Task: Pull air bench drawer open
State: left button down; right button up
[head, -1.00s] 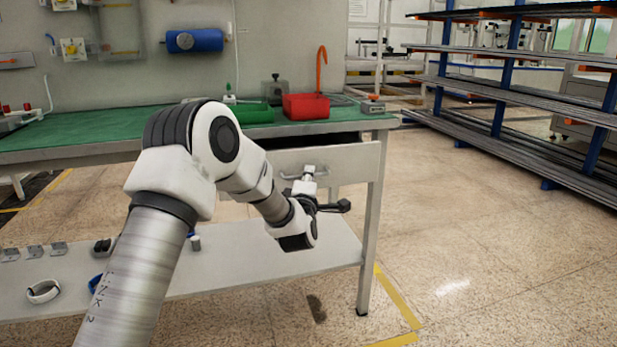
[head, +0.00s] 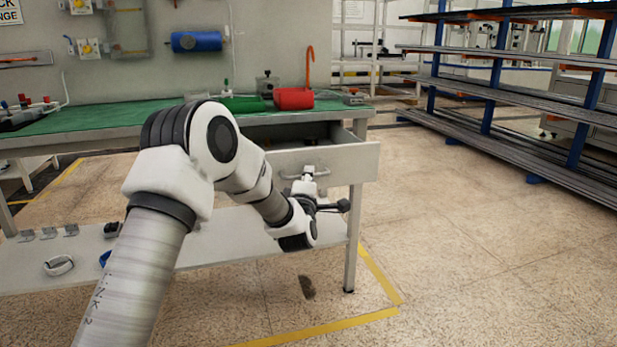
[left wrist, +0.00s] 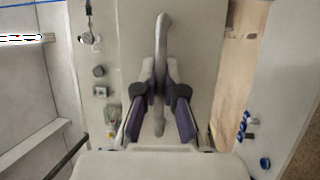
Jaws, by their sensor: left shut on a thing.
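The air bench (head: 90,122) has a green top and a grey frame. Its drawer (head: 345,163) stands partly open, its front out from the bench edge and its dark inside showing behind. The drawer's bar handle (head: 322,172) is at the middle of the front. My left gripper (head: 306,180) is at the handle, partly hidden by its own wrist. In the left wrist view my left gripper (left wrist: 160,92) is shut on the handle (left wrist: 161,45), with a finger on each side. My right gripper is not in view.
A red bin (head: 293,98) and a green bin (head: 243,104) stand on the bench top. A lower shelf (head: 190,250) holds small parts. A blue-post rack (head: 485,75) stands at the right. The floor (head: 460,260) between is clear.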

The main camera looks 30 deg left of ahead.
pick_arm(q)
jog(key=c, duration=1.2)
grip_release()
jog(key=shift+c, duration=0.2)
jog(key=v, duration=1.2)
